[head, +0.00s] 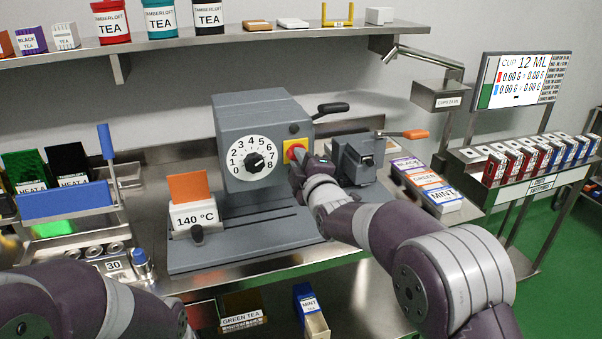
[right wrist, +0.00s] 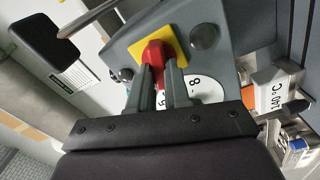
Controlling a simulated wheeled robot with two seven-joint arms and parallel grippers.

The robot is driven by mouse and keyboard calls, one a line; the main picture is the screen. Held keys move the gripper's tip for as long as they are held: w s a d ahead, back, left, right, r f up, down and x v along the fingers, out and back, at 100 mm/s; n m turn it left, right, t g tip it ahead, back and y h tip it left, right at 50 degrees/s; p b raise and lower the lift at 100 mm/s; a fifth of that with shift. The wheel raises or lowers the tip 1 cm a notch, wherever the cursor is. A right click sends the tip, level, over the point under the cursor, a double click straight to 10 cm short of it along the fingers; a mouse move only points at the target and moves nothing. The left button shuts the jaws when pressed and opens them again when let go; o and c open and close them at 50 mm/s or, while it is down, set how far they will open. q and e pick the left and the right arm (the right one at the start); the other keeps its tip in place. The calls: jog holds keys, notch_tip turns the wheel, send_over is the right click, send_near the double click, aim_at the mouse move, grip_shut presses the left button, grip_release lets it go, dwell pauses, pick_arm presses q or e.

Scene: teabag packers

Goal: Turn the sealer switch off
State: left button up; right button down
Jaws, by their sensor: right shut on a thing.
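The sealer (head: 262,112) is a grey machine with a white dial numbered 0 to 8 in the middle of the bench. Its red switch (head: 295,150) sits on a yellow plate on the right side of its front, and the plate also shows in the right wrist view (right wrist: 172,40). My right gripper (head: 298,161) is at this plate. In the right wrist view its two fingers (right wrist: 160,78) are shut on the red switch knob (right wrist: 153,54), one on each side. The fingers hide part of the knob, and I cannot tell its setting. My left gripper is out of view.
A black-handled lever (head: 331,108) sticks out beside the sealer. A smaller grey device (head: 355,158) with an orange handle stands to its right. The 140 °C display (head: 195,218) is in front at left. Tea boxes (head: 430,185) stand at right.

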jog(key=shift+f+n+b, duration=0.15)
jog(key=shift+n+b, duration=0.55)
jog(key=shift+n, duration=0.2)
jog(key=shift+f+n+b, duration=0.15)
jog(key=shift+n+b, duration=0.5)
jog(key=shift+n, duration=0.25)
jog(key=c, duration=1.1)
grip_release()
jog(key=shift+s+r, duration=0.1)
jog(key=shift+r, duration=0.05)
jog(key=b+v, duration=0.2)
jog(key=v, duration=1)
jog(key=shift+s+b, duration=0.3)
jog(key=shift+s, duration=0.05)
